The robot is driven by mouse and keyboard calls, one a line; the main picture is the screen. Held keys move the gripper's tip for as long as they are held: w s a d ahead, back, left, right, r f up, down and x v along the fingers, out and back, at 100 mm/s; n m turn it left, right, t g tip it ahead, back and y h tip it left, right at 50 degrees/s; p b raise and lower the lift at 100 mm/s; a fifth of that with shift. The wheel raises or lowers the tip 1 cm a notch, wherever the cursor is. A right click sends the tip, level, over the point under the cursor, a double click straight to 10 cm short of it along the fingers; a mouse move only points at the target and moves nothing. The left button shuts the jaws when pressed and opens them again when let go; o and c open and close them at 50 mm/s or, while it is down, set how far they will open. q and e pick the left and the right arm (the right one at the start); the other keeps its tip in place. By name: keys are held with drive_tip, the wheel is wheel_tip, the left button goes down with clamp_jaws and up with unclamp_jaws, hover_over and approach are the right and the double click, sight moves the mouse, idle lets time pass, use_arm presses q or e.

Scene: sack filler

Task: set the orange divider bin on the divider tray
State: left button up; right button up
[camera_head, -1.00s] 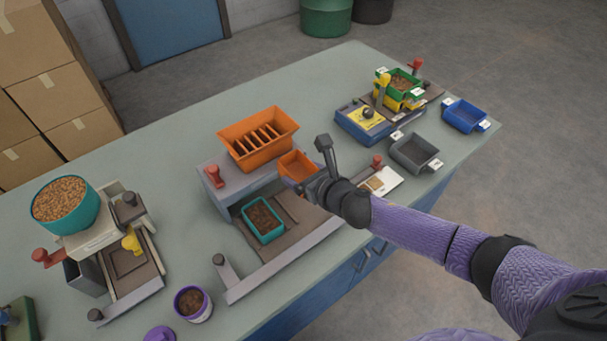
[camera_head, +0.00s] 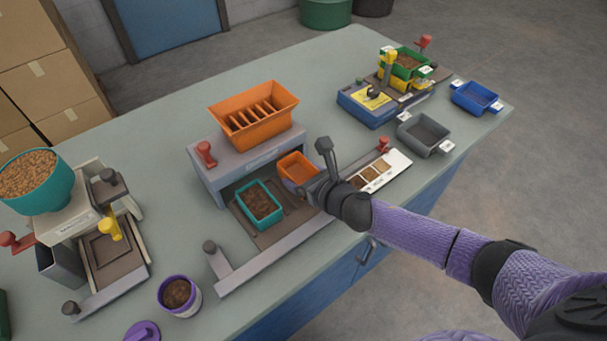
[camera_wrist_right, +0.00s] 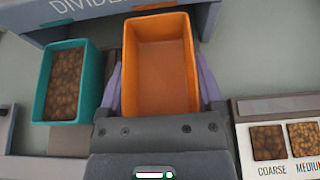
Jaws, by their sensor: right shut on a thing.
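The orange divider bin (camera_head: 299,169) is empty. My right gripper (camera_head: 312,186) is shut on it; in the right wrist view the orange bin (camera_wrist_right: 160,65) stands upright between the two fingers. The divider (camera_head: 247,152) is a grey stand with an orange slotted hopper (camera_head: 253,115) on top. Its brown divider tray (camera_head: 282,228) lies in front and below. A teal bin (camera_head: 259,203) of brown grain sits on the tray, left of the orange bin with a gap. The orange bin is at or just over the tray's right part; I cannot tell whether it touches. My left gripper is not in view.
A sample card (camera_head: 381,171) lies right of the tray. A grey bin (camera_head: 424,134) and a blue bin (camera_head: 475,97) stand further right. A purple cup (camera_head: 180,296) is at the front left. A metal bar (camera_head: 265,258) runs along the tray's front.

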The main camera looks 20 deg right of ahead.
idle(0.4)
drive_tip(key=shift+f, duration=0.2)
drive_tip(key=shift+f, duration=0.1)
drive_tip(key=shift+f, duration=0.4)
idle(0.8)
drive_tip(key=o, duration=1)
